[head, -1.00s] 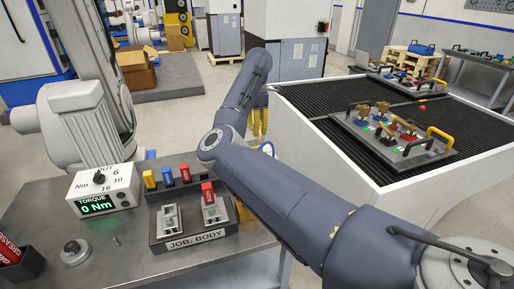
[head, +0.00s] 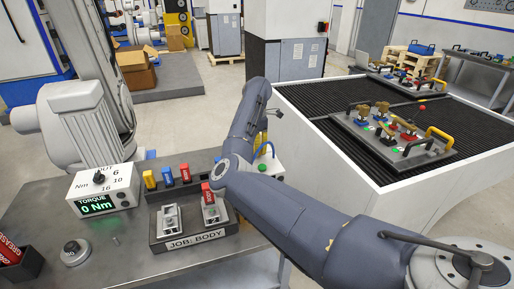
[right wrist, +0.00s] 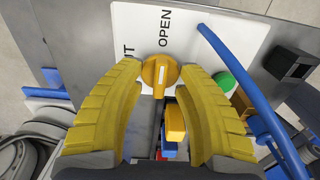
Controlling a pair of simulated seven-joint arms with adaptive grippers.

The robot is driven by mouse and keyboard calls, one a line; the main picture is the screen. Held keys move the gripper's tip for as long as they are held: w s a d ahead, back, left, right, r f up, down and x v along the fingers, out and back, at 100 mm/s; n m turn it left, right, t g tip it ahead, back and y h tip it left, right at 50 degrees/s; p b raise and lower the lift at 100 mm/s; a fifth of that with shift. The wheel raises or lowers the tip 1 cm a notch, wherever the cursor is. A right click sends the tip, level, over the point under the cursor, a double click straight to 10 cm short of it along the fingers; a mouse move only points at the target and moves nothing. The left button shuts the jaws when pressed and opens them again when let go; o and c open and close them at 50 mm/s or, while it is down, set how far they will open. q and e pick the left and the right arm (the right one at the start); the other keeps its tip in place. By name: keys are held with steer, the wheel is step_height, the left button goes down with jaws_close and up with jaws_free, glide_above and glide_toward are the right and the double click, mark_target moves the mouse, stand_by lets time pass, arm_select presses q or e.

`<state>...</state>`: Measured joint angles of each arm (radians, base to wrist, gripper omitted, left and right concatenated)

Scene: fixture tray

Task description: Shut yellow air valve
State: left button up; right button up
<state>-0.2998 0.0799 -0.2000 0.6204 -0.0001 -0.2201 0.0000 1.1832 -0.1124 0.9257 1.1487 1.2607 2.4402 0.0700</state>
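The yellow air valve (right wrist: 160,74) is a round knob with a white mark, on a white panel (right wrist: 205,22) lettered OPEN; a partly hidden word ends in T. The knob's bar lies in line with the OPEN lettering. My right gripper (right wrist: 160,69) has its yellow fingers spread, one either side of the knob, with a gap on both sides. In the head view my right arm hides the valve, and only bits of the right gripper (head: 263,138) show behind the arm. My left gripper is not in view.
A blue hose (right wrist: 228,62) curves past the panel, close to a green button (right wrist: 222,82). A black-topped bench (head: 330,105) with a fixture tray is right.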

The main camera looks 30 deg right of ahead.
jaws_close()
steer(key=shift+n, duration=0.4)
steer(key=n, duration=0.8)
steer(key=shift+n, duration=0.3)
steer(key=n, duration=0.4)
steer(key=shift+n, duration=2.2)
